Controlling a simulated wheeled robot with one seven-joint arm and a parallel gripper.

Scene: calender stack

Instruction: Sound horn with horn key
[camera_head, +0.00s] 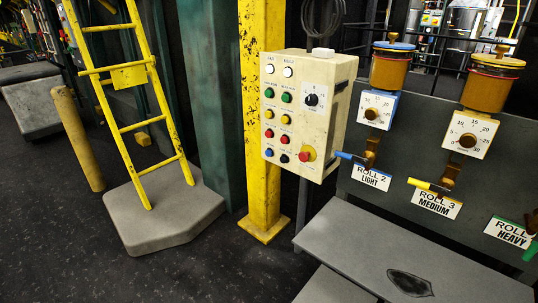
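A cream control box (345,102) stands in the middle, fixed near a yellow post. A black knob (312,100) on a white dial sits at the upper right of the panel. A red mushroom button (304,156) on a yellow base sits at the lower right. The button labels are too small to read, so I cannot tell which control is the horn key. My gripper is not in view.
A yellow post (261,60) stands behind the box, and a yellow ladder (113,85) on a grey base is at left. Roll dials and levers, such as the blue lever (351,157), line the right. A low grey platform (350,250) lies in front.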

